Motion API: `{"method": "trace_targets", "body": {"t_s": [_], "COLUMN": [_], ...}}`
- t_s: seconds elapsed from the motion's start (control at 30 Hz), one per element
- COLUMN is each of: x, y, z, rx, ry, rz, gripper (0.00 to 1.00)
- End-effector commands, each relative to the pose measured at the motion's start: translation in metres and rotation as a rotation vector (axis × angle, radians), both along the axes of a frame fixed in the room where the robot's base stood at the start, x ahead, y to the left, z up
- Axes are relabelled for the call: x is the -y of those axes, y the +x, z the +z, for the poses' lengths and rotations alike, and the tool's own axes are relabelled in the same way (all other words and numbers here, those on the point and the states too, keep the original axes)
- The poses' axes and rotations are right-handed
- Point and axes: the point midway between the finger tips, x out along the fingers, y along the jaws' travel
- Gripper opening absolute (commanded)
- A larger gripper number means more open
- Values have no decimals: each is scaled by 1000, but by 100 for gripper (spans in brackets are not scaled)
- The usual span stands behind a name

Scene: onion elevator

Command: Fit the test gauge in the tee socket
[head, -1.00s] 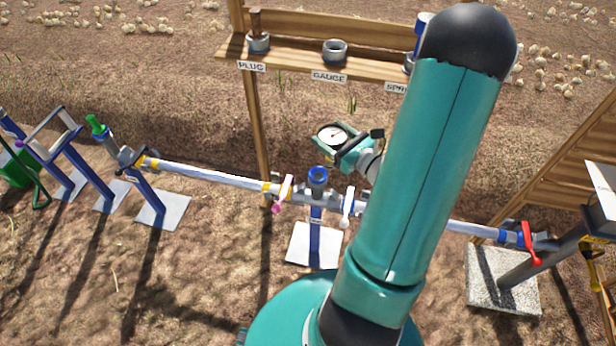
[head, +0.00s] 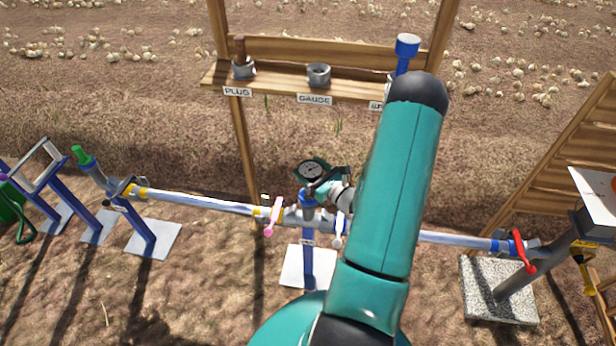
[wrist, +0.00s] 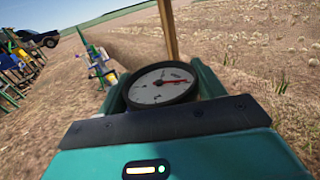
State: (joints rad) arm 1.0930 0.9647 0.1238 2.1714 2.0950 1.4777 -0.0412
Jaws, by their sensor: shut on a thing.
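The test gauge (head: 312,170) has a round dial with a black rim; its white face and red needle show close up in the wrist view (wrist: 162,86). My gripper (head: 322,186) is shut on the gauge, with a teal finger on each side of it in the wrist view. The gauge is over the blue tee socket (head: 308,198) in the middle of the pipe, on a blue post. The gauge and gripper cover the socket's mouth, so I cannot tell whether the gauge's stem is in it.
A pink-handled valve (head: 271,216) and a white-handled valve (head: 339,228) flank the tee. A wooden shelf (head: 290,84) behind holds an empty ring over the GAUGE label (head: 314,99), a plug (head: 241,62) and a blue-topped part (head: 406,48). A red-handled valve (head: 521,252) is at right.

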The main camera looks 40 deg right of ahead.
Motion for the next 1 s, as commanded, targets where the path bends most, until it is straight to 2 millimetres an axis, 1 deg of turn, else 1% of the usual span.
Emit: {"method": "trace_targets", "body": {"t_s": [0.03, 0.23, 0.3, 0.43, 0.5, 0.73, 0.97, 1.0], "x": [1, 6, 6, 5, 6, 6, 6, 6], "y": [5, 17, 16, 16, 16, 16, 16, 16], "z": [-6, -21, -31, -46, -49, -49, -55, -55], "rx": [1, 1, 0, 1, 2, 2, 2, 1], "ry": [1, 0, 3, 2, 1, 0, 0, 0], "rz": [3, 3, 3, 3, 3, 3, 2, 2], "gripper": [40, 40, 40, 40, 40, 40, 40, 74]}}
